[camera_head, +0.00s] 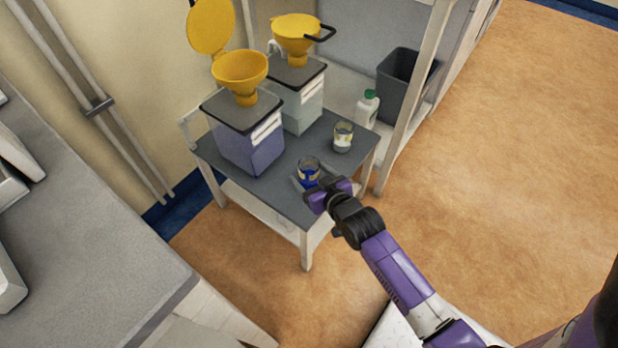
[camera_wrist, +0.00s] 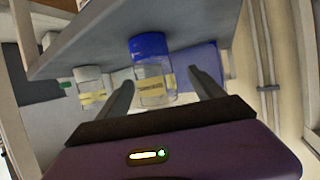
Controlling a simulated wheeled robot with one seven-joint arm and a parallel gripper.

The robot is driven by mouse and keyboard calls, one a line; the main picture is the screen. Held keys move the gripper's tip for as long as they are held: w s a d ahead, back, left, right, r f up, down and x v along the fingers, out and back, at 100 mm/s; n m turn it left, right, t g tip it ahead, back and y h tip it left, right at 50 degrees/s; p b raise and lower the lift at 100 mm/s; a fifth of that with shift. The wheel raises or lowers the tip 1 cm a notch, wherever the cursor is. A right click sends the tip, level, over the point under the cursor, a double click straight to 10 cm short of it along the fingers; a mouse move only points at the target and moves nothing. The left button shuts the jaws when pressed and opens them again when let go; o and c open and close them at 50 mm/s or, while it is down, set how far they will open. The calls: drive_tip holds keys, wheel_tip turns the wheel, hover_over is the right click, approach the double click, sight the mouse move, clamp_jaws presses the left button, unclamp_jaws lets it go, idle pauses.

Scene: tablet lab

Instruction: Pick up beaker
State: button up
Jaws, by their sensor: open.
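A clear beaker with blue liquid and a pale label (camera_head: 308,170) stands upright near the front edge of a small grey-topped table (camera_head: 270,193). In the wrist view this beaker (camera_wrist: 150,70) shows between the two fingers, its blue part toward the top of the picture. My gripper (camera_head: 312,184) is open, with one finger on either side of the beaker; I cannot tell whether they touch it. The open gripper also shows in the wrist view (camera_wrist: 160,77). A second beaker with a pale label (camera_head: 343,138) stands farther back; it appears left in the wrist view (camera_wrist: 90,92).
Two waste containers (camera_head: 248,145) (camera_head: 300,95) with yellow funnels stand behind the beakers. A white bottle with a green cap (camera_head: 367,108) and a dark bin (camera_head: 402,80) are to the right. A grey counter (camera_head: 90,240) is at left. Open floor lies right.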

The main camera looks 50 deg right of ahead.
sight(305, 167)
drive_tip(key=x, duration=0.1)
drive_tip(key=b+x, duration=0.1)
drive_tip(key=x, duration=0.1)
drive_tip(key=b+x, duration=0.1)
drive_tip(key=shift+d+f, duration=0.3)
drive_tip(key=shift+f, duration=0.15)
drive_tip(key=shift+w+d+f+b, duration=0.15)
drive_tip(key=shift+w+d+b, duration=0.15)
drive_tip(key=shift+w, duration=0.15)
drive_tip(key=shift+c, duration=0.5)
drive_tip(key=c, duration=1.4)
drive_tip(key=shift+c, duration=0.4)
